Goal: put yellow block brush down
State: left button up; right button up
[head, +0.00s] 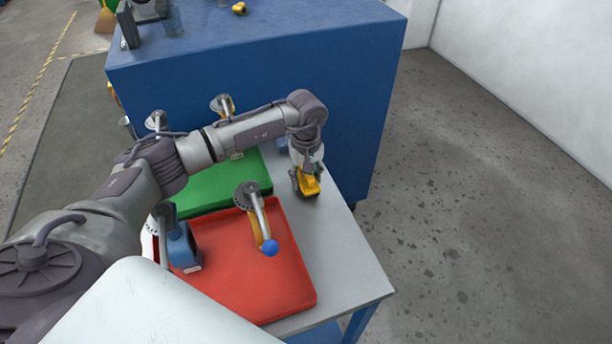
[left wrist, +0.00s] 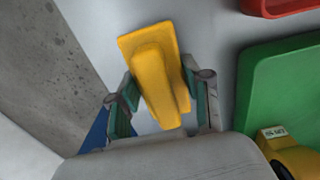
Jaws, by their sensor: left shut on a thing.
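The yellow block brush (head: 308,184) is at the right side of the grey table (head: 345,262), beside the trays. My left gripper (head: 306,176) points down and is shut on it. In the left wrist view the brush (left wrist: 153,75) sits tilted between the two fingers of the gripper (left wrist: 160,100), with grey table surface around it. I cannot tell whether the brush touches the table. My right gripper is in neither view.
A red tray (head: 290,280) holds a valve with a blue-knobbed lever (head: 261,222) and a blue object (head: 183,248). A green tray (head: 235,178) lies behind it. A blue cabinet (head: 345,90) stands at the back. The table's right front is clear.

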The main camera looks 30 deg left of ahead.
pick_arm(q)
jog(key=o, duration=1)
jog(key=shift+r, duration=0.15)
notch_tip(320, 180, up, 12)
jog(key=shift+f+b, duration=0.1)
jog(key=shift+b, duration=1.1)
